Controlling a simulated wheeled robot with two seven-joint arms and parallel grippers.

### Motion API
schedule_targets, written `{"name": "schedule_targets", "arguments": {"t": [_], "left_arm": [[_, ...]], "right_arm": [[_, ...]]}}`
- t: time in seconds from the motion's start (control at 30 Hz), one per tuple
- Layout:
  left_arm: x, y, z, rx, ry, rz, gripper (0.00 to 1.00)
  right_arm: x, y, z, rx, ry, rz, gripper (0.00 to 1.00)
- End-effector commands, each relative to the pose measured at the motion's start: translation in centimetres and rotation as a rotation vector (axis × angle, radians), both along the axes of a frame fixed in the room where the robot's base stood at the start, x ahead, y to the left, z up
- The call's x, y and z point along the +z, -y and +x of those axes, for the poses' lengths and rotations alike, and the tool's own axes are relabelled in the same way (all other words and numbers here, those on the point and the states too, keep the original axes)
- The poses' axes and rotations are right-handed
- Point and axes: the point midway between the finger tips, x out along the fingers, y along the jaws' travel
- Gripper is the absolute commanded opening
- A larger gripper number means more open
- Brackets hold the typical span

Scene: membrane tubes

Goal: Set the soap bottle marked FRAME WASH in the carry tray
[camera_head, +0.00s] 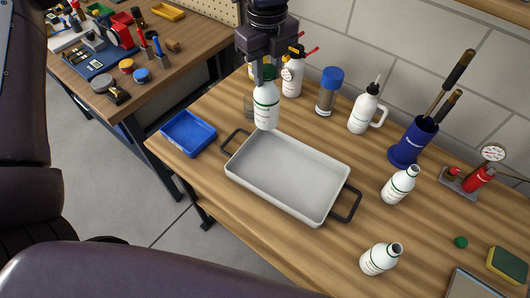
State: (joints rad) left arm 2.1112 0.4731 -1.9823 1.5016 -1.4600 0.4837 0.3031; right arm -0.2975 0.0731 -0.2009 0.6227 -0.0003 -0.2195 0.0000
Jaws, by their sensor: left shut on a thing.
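My left gripper (264,76) reaches in from the top and is shut on the neck of a white bottle with a green band (266,108). The bottle is nearly upright at the far left corner of the carry tray (332,207); I cannot tell how high its base is. The tray is a shallow grey-white tray with a dark handle at each end, and it is empty. Two similar white bottles stand right of the tray, one further back (398,187) and one nearer (377,261). The printing on all three labels is too small to read. My right gripper is out of view.
Behind the tray stand a blue-capped jar (327,98), a white spouted bottle (363,112) and a blue tool cup (408,148). A blue bin (188,134) sits left of the tray. A red gauge (476,179) and a sponge (507,265) lie at the right.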

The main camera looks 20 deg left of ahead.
Motion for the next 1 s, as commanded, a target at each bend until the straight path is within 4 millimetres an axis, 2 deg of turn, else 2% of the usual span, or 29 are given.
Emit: {"name": "schedule_targets", "arguments": {"t": [0.3, 0.5, 0.63, 0.77, 1.0], "left_arm": [[-8.2, 0.1, -0.2, 0.002, -0.010, -0.003, 0.00], [-13.0, 0.1, -0.2, 0.004, -0.007, -0.002, 0.00], [-15.0, 0.1, -0.1, 0.002, -0.003, -0.001, 0.00], [-15.8, 0.1, -0.1, 0.002, -0.001, 0.000, 0.00], [-19.0, 0.1, -0.1, 0.003, -0.003, -0.001, 0.00]], "right_arm": [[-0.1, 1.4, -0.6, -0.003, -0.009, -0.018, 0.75], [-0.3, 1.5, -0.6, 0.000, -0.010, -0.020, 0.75], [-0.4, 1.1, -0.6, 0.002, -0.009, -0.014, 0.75], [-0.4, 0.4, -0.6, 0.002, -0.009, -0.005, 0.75], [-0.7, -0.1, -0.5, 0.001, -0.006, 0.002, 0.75]]}}
